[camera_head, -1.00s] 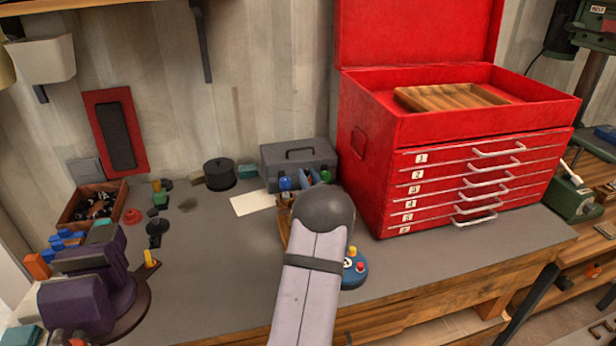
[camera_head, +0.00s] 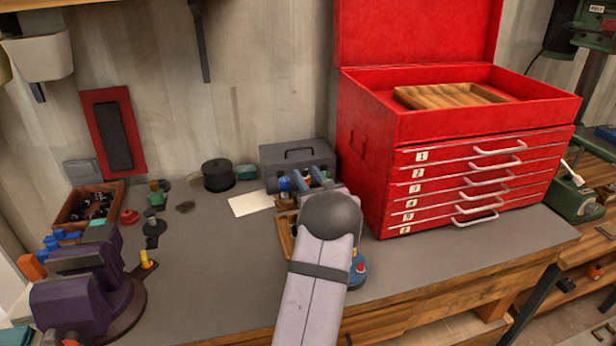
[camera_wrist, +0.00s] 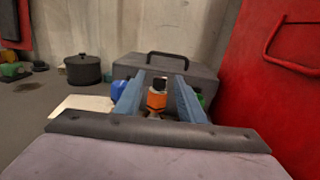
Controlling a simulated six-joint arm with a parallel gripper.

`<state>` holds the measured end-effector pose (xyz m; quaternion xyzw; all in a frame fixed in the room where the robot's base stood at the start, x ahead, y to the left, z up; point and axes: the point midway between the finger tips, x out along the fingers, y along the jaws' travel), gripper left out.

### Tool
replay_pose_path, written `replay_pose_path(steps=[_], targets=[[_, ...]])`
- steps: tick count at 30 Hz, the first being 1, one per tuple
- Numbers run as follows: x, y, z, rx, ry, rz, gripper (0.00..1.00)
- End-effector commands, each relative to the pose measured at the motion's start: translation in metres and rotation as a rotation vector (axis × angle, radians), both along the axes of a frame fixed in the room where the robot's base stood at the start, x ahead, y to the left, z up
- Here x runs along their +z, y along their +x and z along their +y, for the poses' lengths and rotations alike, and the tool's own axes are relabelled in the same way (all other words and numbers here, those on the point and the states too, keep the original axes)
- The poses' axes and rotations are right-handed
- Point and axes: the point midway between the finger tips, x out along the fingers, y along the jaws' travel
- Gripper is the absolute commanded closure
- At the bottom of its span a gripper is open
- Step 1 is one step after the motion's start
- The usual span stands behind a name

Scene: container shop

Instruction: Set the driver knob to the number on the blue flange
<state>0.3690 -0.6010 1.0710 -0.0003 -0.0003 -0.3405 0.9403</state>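The blue flange (camera_head: 358,274) lies on the bench just right of my forearm in the head view. My arm covers most of it, and its number cannot be read now.
A grey toolbox (camera_head: 298,157) stands behind the gripper. A blue handle (camera_head: 284,184) is beside the fingers. A white sheet (camera_head: 250,203) lies to the left. The red drawer cabinet (camera_head: 372,150) rises close on the right; a purple vise (camera_head: 85,300) is far left.

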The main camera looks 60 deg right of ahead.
Motion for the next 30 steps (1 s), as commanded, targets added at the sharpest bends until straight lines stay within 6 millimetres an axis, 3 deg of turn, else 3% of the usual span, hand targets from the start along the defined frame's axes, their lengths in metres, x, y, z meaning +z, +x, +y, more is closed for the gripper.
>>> replay_pose_path(steps=[8, 21, 30], targets=[[-0.002, -0.007, 0.005, -0.001, 0.001, 0.001, 0.64], [-0.001, -0.047, 0.038, -0.002, -0.001, 0.0, 0.64], [0.0, -0.057, 0.047, 0.0, 0.001, 0.001, 0.64]])
